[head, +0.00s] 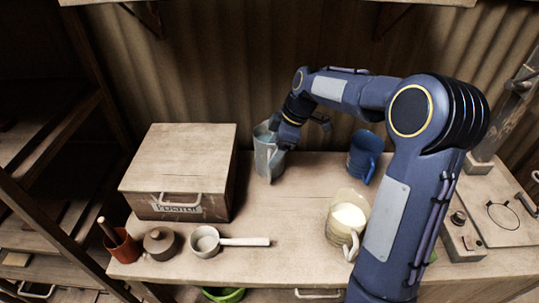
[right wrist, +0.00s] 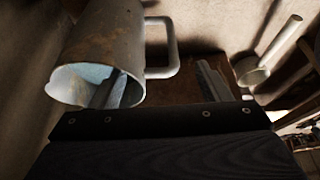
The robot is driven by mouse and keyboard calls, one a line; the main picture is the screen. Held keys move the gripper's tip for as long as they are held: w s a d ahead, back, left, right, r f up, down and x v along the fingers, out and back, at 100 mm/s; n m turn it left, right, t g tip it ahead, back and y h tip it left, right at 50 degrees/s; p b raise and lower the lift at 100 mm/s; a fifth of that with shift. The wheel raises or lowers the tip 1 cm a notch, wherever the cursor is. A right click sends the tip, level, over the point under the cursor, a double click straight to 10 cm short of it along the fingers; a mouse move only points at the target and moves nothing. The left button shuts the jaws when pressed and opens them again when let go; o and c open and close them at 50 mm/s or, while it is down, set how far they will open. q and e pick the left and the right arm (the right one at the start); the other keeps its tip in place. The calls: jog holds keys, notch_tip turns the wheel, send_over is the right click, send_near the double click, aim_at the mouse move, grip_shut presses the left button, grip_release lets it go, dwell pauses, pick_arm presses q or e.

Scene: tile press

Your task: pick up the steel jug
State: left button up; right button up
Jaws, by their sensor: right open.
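The steel jug (head: 264,150) is a grey, upright vessel at the back of the bench, right of the wooden box. In the right wrist view the jug (right wrist: 105,40) shows its open mouth and a squared side handle (right wrist: 172,50). My right gripper (head: 293,136) is open at the jug's upper right side and partly hides it. In the right wrist view one finger overlaps the jug's mouth and the other stands to the right, beyond the handle. I cannot tell whether a finger touches the jug. My left gripper is not in view.
A blue mug (head: 365,155) and a jug of white liquid (head: 347,220) stand to the right. A wooden box (head: 180,165) is on the left. A white saucepan (head: 207,241), brown lidded pot (head: 161,243) and red pot (head: 123,248) line the front. The bench middle is clear.

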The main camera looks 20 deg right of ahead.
aim_at(272, 153)
jog(key=x, duration=0.4)
jog(key=shift+d+f+p, duration=0.15)
jog(key=shift+f+p, duration=0.1)
jog(key=shift+p, duration=0.1)
jog(key=c, duration=1.5)
jog(key=shift+o, duration=0.2)
jog(key=shift+w+r, duration=0.1)
